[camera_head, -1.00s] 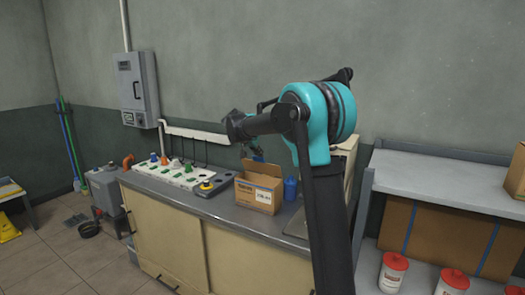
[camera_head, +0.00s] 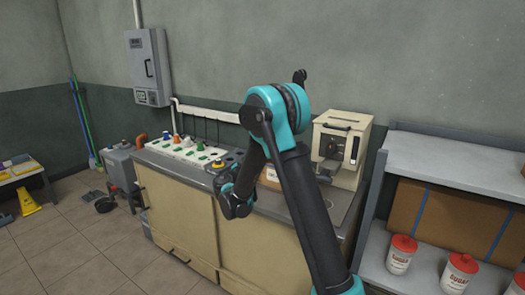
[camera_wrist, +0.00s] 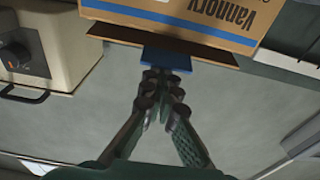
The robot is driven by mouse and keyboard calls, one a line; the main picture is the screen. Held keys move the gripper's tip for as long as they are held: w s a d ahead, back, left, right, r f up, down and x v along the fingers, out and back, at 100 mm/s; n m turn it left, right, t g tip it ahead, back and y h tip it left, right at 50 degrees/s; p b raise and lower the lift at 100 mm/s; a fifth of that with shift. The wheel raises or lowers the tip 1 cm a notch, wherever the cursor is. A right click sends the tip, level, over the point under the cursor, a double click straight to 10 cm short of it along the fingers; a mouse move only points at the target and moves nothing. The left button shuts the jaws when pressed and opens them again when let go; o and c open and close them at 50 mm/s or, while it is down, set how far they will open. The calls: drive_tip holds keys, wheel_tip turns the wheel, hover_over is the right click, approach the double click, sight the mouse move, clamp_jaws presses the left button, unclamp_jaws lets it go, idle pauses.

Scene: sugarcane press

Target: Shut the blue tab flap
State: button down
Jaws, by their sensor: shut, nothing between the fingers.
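A brown flap (camera_wrist: 200,52) shows as a narrow strip along the box's edge. Its blue tab (camera_wrist: 166,61) sticks out toward my gripper (camera_wrist: 163,88). My gripper is shut and empty, its fingertips just by the tab; I cannot tell whether they touch it. In the head view only a small part of the box (camera_head: 271,175) shows past my arm, and the flap and tab are hidden.
A beige machine (camera_head: 342,145) stands on the counter (camera_head: 325,202), right of the box; it also shows in the wrist view (camera_wrist: 45,45). A white panel with coloured knobs (camera_head: 185,148) lies left. A grey shelf (camera_head: 450,162) holding red-lidded tubs (camera_head: 400,254) stands at right.

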drive_tip(key=shift+s+a+f, duration=0.1)
drive_tip(key=shift+s+f, duration=0.05)
drive_tip(key=shift+f, duration=0.6)
drive_tip(key=shift+s+a+f, duration=0.1)
drive_tip(key=shift+s+f, duration=0.05)
drive_tip(key=shift+f, duration=0.55)
drive_tip(key=shift+d+f, duration=0.1)
